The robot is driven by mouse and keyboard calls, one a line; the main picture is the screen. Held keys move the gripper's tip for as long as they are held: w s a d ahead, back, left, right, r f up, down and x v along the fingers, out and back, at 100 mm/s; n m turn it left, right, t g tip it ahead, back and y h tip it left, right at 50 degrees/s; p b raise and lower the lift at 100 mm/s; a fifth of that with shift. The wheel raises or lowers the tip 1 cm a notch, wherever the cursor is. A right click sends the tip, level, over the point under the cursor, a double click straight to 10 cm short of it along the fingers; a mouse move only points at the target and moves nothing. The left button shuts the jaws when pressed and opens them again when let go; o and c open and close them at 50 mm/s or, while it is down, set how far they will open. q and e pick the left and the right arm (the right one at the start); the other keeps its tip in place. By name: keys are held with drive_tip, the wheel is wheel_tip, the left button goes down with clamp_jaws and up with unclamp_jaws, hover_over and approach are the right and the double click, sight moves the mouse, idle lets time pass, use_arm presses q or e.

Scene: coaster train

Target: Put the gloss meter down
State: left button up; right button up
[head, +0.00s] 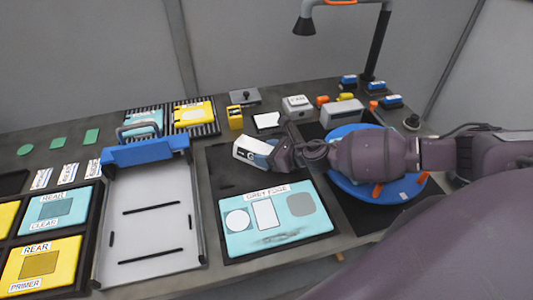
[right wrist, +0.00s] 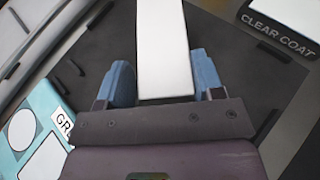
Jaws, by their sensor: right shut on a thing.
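The gloss meter (head: 247,150) is a small white and grey block. My right gripper (head: 264,154) is shut on it, with a blue finger on each side. In the right wrist view the meter (right wrist: 163,50) shows as a long white face between the two blue fingers. It appears over the dark mat (head: 222,172), behind the teal panel (head: 288,234) with its label, white circle, white rectangle and grey square. I cannot tell whether the meter touches the mat. My left gripper is not in view.
A white tray (head: 152,210) with a blue bar and handle lies left of the mat. Teal and yellow panels (head: 40,262) lie further left. A yellow block (head: 235,117) and a white card (head: 267,121) lie behind. A blue round disc (head: 400,190) sits under my right arm.

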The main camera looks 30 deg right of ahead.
drive_tip(key=shift+f, duration=0.1)
drive_tip(key=o, duration=1.2)
drive_tip(key=shift+o, duration=0.2)
drive_tip(key=shift+s+d+r, duration=0.1)
drive_tip(key=shift+r, duration=0.1)
drive_tip(key=b+v, duration=0.1)
drive_tip(key=v, duration=0.9)
drive_tip(key=shift+s+f, duration=0.1)
drive_tip(key=shift+f, duration=0.05)
drive_tip(key=shift+v, duration=0.85)
